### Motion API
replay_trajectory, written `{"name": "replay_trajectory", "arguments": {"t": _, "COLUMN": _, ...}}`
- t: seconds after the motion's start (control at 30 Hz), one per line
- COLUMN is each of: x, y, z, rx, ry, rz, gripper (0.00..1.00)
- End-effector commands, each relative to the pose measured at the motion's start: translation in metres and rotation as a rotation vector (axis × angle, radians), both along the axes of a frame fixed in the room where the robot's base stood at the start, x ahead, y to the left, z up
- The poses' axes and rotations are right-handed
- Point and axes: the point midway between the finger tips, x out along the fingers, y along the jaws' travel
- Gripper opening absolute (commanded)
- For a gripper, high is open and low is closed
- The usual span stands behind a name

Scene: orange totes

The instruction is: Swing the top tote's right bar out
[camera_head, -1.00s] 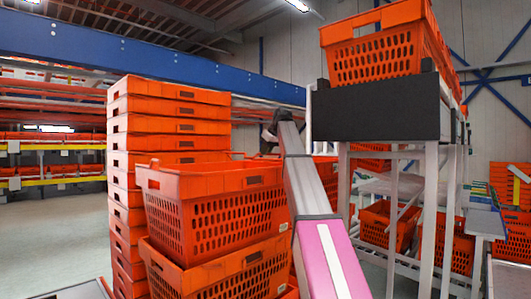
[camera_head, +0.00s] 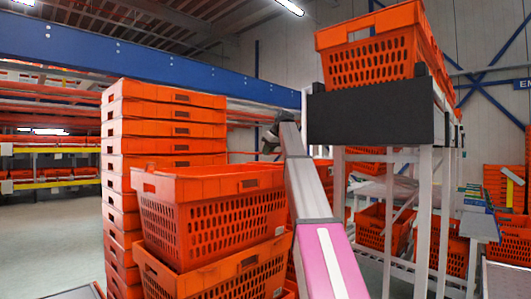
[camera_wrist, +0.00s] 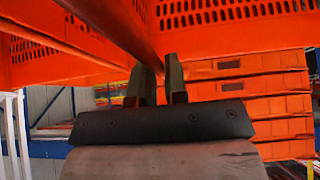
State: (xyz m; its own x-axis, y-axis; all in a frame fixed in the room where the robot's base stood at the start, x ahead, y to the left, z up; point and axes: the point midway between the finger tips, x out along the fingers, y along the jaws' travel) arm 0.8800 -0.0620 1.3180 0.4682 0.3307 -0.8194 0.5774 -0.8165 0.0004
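The top tote (camera_head: 212,215) is orange with slotted sides and sits on another orange tote (camera_head: 215,272) left of my arm in the head view. My gripper (camera_head: 270,140) is at the far right side of the tote, mostly hidden behind my arm. In the wrist view the two fingers of my gripper (camera_wrist: 158,68) stand a little apart. An orange bar (camera_wrist: 115,30) runs diagonally down to the fingertips. Whether it lies between them or just beyond is unclear.
A tall stack of orange totes (camera_head: 165,115) stands behind the top tote. To the right, another orange tote (camera_head: 370,62) rests on a dark box (camera_head: 370,112) on a white frame. Open floor (camera_head: 50,235) lies at the left.

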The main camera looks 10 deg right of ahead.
Motion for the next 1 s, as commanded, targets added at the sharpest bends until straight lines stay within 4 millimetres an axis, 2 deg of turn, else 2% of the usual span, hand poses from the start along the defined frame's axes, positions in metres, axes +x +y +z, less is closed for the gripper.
{"name": "replay_trajectory", "arguments": {"t": 0.1, "x": 0.005, "y": -0.006, "z": 0.0, "rx": -0.001, "ry": 0.001, "rz": 0.0, "gripper": 0.09}}
{"name": "replay_trajectory", "arguments": {"t": 0.47, "x": 0.006, "y": -0.008, "z": 0.0, "rx": 0.001, "ry": -0.001, "rz": 0.001, "gripper": 0.08}}
{"name": "replay_trajectory", "arguments": {"t": 0.8, "x": 0.019, "y": -0.026, "z": -0.006, "rx": 0.001, "ry": 0.001, "rz": 0.0, "gripper": 0.09}}
{"name": "replay_trajectory", "arguments": {"t": 1.0, "x": 0.02, "y": -0.028, "z": -0.007, "rx": 0.001, "ry": 0.0, "rz": 0.001, "gripper": 0.09}}
